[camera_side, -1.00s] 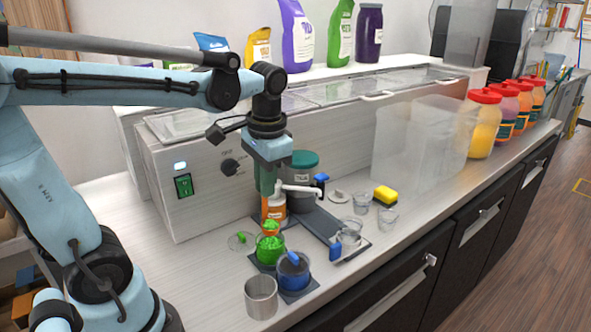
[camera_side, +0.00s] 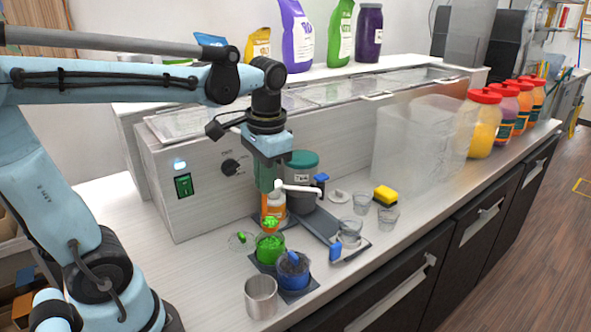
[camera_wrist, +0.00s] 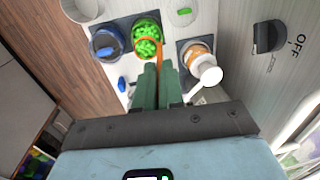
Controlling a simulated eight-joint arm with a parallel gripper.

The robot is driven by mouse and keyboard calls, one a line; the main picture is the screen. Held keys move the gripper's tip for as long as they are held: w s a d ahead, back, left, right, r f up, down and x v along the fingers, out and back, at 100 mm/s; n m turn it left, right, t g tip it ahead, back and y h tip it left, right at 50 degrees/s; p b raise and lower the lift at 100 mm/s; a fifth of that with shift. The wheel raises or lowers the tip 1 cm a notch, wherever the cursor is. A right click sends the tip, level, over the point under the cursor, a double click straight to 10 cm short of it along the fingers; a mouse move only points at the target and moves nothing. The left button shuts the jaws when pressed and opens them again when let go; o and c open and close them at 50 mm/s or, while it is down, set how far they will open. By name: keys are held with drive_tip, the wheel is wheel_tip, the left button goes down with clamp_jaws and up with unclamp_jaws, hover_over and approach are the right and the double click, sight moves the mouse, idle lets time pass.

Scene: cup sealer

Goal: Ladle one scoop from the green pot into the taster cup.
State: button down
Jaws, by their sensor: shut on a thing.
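The green pot (camera_side: 270,246), full of green pieces, stands in a dark holder and also shows in the wrist view (camera_wrist: 147,38). My gripper (camera_side: 270,185) is above it, shut on the thin orange handle of a ladle (camera_wrist: 160,46). The ladle's bowl is at the pot's mouth, with green pieces (camera_side: 270,223) heaped at it; its depth is hard to tell. Several clear cups stand to the right, one (camera_side: 350,232) on a grey tray (camera_side: 318,222); I cannot tell which is the taster cup. They look empty.
A blue pot (camera_side: 293,270) stands beside the green pot, with a metal cup (camera_side: 261,297) in front. A yellow sponge (camera_side: 385,195) lies to the right. The counter's front edge is near.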

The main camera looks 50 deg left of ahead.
drive_tip(key=w+d+r+h, duration=0.1)
drive_tip(key=w+d+r, duration=0.15)
drive_tip(key=w, duration=1.55)
drive_tip(key=s+d+f+t+y, duration=0.7)
drive_tip(key=d+f+t+y, duration=0.2)
drive_tip(key=d+y, duration=0.2)
drive_tip(key=shift+y, duration=0.9)
drive_tip(key=shift+d, duration=0.1)
